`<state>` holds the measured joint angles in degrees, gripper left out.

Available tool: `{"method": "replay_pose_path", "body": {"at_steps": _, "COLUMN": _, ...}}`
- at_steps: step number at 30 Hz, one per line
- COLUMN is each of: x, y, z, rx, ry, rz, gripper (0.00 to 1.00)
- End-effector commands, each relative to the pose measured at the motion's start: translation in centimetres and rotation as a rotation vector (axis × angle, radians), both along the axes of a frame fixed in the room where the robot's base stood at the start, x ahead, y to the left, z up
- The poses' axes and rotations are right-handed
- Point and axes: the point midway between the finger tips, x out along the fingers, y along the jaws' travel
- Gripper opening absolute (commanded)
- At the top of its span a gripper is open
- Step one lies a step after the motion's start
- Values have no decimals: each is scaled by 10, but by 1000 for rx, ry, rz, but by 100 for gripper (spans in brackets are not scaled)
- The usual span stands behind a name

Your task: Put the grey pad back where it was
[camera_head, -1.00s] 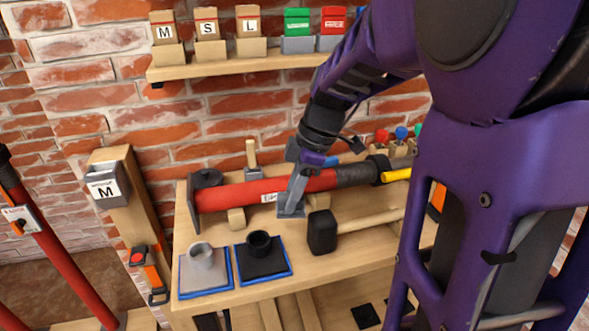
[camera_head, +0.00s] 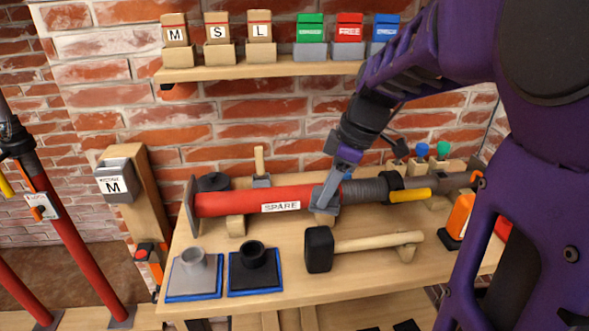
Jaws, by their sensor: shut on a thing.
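The grey pad (camera_head: 197,276), a square plate with a round raised socket, lies near the table's front left corner. Blue shows along its lower and side edges. My gripper (camera_head: 325,202) is well to the right of it and farther back, over the red tube labelled SPARE (camera_head: 240,200), where red meets dark grey. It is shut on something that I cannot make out. Whether its jaws touch the tube is unclear. A similar black pad (camera_head: 246,274), also edged in blue, lies just right of the grey pad.
A black-headed mallet (camera_head: 320,250) lies on the table (camera_head: 300,283) in front of the tube. A wooden post with an M box (camera_head: 116,180) stands at the left. A shelf (camera_head: 250,71) with several small boxes runs above. Red props stand at far left.

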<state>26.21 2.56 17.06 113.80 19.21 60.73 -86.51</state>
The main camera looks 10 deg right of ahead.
Motion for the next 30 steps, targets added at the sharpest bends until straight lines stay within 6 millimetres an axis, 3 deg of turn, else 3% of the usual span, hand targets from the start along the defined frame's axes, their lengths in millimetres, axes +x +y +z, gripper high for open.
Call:
{"method": "replay_pose_path", "body": {"at_steps": 5, "x": 15, "y": 0, "z": -10, "rx": 1, "ry": -93, "rz": -4, "gripper": 0}}
{"method": "replay_pose_path", "body": {"at_steps": 10, "x": 48, "y": 0, "z": -26, "rx": 2, "ry": -287, "rz": -7, "gripper": 0}}
{"method": "replay_pose_path", "body": {"at_steps": 12, "x": 67, "y": 0, "z": -19, "rx": 2, "ry": -302, "rz": 0, "gripper": 0}}
{"method": "replay_pose_path", "body": {"at_steps": 30, "x": 214, "y": 1, "z": -20, "rx": 3, "ry": -298, "rz": -1, "gripper": 0}}
